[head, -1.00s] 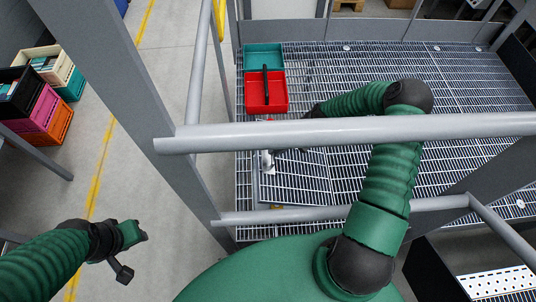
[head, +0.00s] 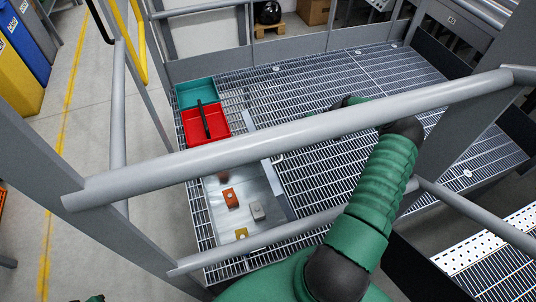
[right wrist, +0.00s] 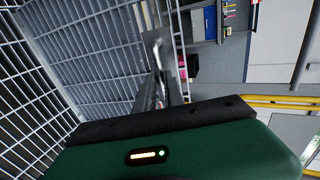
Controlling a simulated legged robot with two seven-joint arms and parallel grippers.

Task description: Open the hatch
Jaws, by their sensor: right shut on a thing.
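The hatch opening in the grated floor is uncovered and shows a shallow metal-lined pit (head: 215,205). An orange block (head: 231,198), a grey block (head: 257,211) and a yellow block (head: 241,233) lie in it. The hatch panel appears raised along the pit's right side; its exact angle is hard to tell behind the railing. In the right wrist view my right gripper (right wrist: 160,85) is shut on the hatch's grey metal handle (right wrist: 157,45), with grating close on the left. In the head view that gripper is mostly hidden. Only a green scrap of my left gripper (head: 95,298) shows at the bottom edge.
A red bin (head: 205,125) and a teal bin (head: 196,92) stand beyond the pit. Grey railing bars (head: 300,137) cross in front of me. The grating to the far right is clear. Yellow and blue bins (head: 28,45) stand at the far left.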

